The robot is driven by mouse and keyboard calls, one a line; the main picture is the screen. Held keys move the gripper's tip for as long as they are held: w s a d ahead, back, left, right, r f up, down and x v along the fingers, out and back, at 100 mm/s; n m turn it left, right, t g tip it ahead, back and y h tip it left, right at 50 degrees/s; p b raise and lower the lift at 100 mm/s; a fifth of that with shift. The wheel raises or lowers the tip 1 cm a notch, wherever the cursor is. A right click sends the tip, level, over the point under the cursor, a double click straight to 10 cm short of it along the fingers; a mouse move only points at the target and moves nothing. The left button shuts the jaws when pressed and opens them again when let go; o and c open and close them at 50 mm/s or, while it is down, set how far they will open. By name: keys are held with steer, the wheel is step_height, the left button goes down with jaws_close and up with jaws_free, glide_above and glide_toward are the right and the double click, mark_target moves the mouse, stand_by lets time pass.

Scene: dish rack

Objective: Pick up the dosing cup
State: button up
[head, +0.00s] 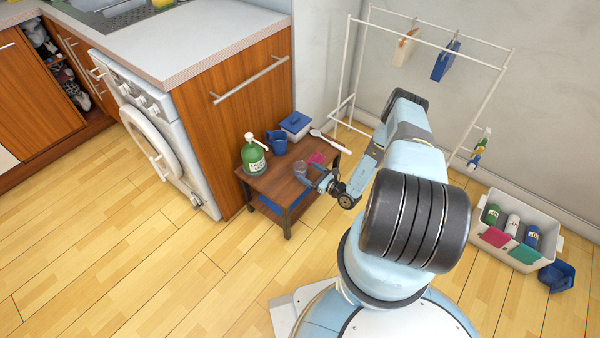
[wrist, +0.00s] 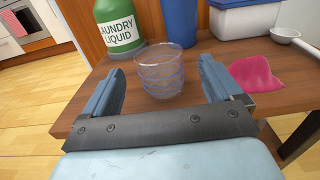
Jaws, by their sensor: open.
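The dosing cup is a small clear cup (wrist: 160,75) with bluish rings, standing upright on the small wooden table (wrist: 215,62). It also shows faintly in the head view (head: 300,169), at the table's front right. My gripper (wrist: 162,85) is open and low over the table's near edge. Its two blue fingers lie to the left and right of the cup in the wrist view, with gaps on both sides. The cup sits between or just beyond the fingertips; I cannot tell exactly how deep. In the head view my gripper (head: 316,180) reaches in from the right.
A green laundry liquid bottle (wrist: 118,25) stands close behind left of the cup. A blue mug (head: 277,142), a blue-lidded box (head: 295,124), a white spoon (head: 331,141) and a pink cloth (wrist: 255,74) are also on the table. A drying rack (head: 430,42) stands beyond my arm.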

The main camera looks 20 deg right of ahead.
mark_target(301, 167)
steer(key=shift+x, duration=2.6)
steer(key=c, duration=1)
steer(key=shift+r, duration=0.15)
steer(key=shift+c, duration=0.2)
